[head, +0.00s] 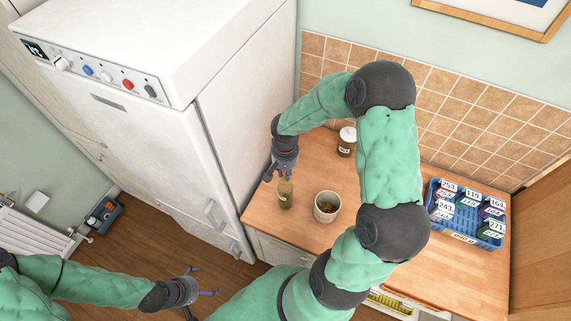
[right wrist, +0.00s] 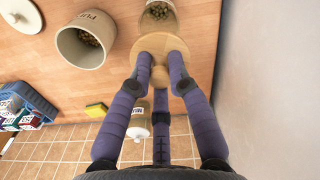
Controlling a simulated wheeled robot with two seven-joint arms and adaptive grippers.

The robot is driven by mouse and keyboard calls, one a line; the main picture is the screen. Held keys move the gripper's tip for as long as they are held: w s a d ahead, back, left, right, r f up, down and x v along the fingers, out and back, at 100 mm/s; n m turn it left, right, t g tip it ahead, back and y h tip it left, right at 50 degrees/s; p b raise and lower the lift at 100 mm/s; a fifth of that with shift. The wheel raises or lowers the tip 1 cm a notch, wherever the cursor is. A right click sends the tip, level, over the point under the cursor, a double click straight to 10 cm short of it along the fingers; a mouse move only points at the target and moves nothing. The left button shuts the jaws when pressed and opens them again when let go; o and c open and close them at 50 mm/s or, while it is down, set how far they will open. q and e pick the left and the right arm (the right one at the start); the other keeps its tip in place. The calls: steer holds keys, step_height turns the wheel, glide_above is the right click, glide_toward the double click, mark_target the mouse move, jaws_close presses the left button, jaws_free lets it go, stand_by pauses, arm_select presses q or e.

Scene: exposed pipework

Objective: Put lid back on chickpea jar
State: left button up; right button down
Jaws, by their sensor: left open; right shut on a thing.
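My right gripper (head: 281,173) is shut on the knob of a round tan wooden lid (right wrist: 176,47), seen clearly in the right wrist view. The lid is beside and partly in front of the open mouth of a small glass jar (head: 286,197). The mouth is still partly uncovered, and I cannot tell whether lid and jar touch. The jar stands upright near the worktop's left edge. My left gripper (head: 197,286) is open and empty, low over the floor, away from the worktop.
A wide open canister (head: 327,207) with brown contents stands right of the jar. A white lid (right wrist: 20,15) lies beyond it. A white-lidded jar (head: 347,141) stands near the tiles. A tall white cabinet (head: 160,120) borders the left.

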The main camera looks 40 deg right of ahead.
steer(key=shift+s+a+f, duration=0.2)
steer(key=shift+s+f, duration=0.1)
steer(key=shift+f, duration=0.05)
steer(key=shift+w+d+f+b, duration=0.1)
steer(key=shift+f+b, duration=0.3)
steer(key=shift+f, duration=0.15)
steer(key=shift+w+d+f+b, duration=0.1)
steer(key=shift+f+b, duration=0.25)
steer(key=shift+f, duration=0.2)
steer(key=shift+a+f+b, duration=0.1)
steer(key=shift+f+b, duration=0.4)
steer(key=shift+f, duration=0.25)
steer(key=shift+f+b, duration=0.85)
steer(key=shift+b, duration=0.1)
steer(key=shift+b, duration=0.55)
steer(key=shift+f+b, duration=0.15)
steer(key=shift+b, duration=0.5)
stand_by(0.4)
stand_by(0.4)
steer(key=c, duration=1.1)
jaws_free()
